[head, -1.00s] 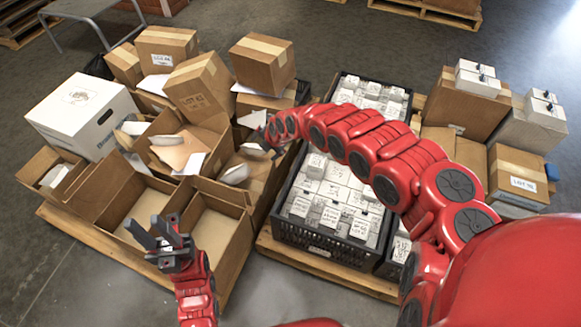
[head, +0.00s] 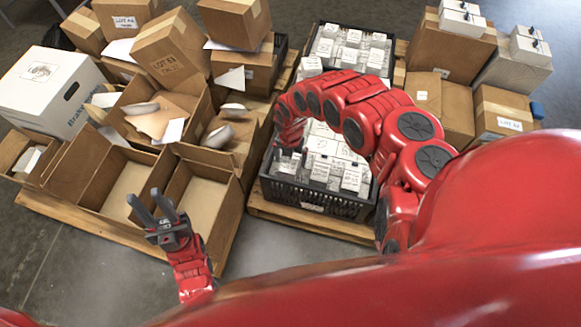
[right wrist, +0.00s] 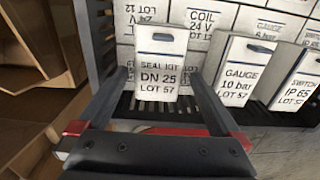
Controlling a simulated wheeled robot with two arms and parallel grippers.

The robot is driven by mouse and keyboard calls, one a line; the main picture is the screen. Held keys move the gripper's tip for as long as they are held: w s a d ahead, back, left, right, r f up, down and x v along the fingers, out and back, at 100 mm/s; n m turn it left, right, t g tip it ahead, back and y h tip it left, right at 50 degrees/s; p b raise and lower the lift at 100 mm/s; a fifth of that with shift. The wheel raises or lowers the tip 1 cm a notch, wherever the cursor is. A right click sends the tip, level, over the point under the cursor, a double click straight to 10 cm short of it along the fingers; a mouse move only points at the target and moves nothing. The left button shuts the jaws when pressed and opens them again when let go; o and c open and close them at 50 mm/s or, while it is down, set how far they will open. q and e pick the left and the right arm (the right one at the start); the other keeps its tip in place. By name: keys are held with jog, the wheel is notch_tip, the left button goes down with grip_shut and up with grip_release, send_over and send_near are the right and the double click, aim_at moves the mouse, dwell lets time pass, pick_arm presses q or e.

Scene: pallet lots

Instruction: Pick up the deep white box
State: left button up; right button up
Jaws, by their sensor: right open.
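Several white boxes with printed labels stand in a black crate (head: 330,203). In the right wrist view, a white box labelled SEAL KIT DN 25 (right wrist: 160,48) stands directly ahead, beside the crate's dark wall. My right gripper (right wrist: 162,76) is open, its fingertips on either side of this box's lower part; I cannot tell if they touch it. In the head view my right arm hides part of the crate, and the gripper is not clearly seen. My left gripper (head: 143,196) is open and empty, above the front of the open cartons. A large white carton (head: 45,90) stands at the far left.
Open brown cartons (head: 200,188) and stacked closed ones (head: 168,48) fill the left pallet (head: 75,220). Brown cartons (head: 455,50) with small white boxes (head: 462,20) on top stand at right. White GAUGE boxes (right wrist: 240,70) stand close right of the gripper.

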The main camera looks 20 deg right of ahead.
jog(key=f, duration=0.1)
jog(key=f+b, duration=0.1)
jog(key=f, duration=0.1)
jog(key=f+b, duration=0.1)
jog(key=f, duration=0.1)
jog(key=shift+w+d+f, duration=0.1)
jog(key=shift+w+f, duration=0.1)
jog(key=shift+w, duration=0.2)
jog(key=shift+r, duration=0.1)
jog(key=c, duration=1.2)
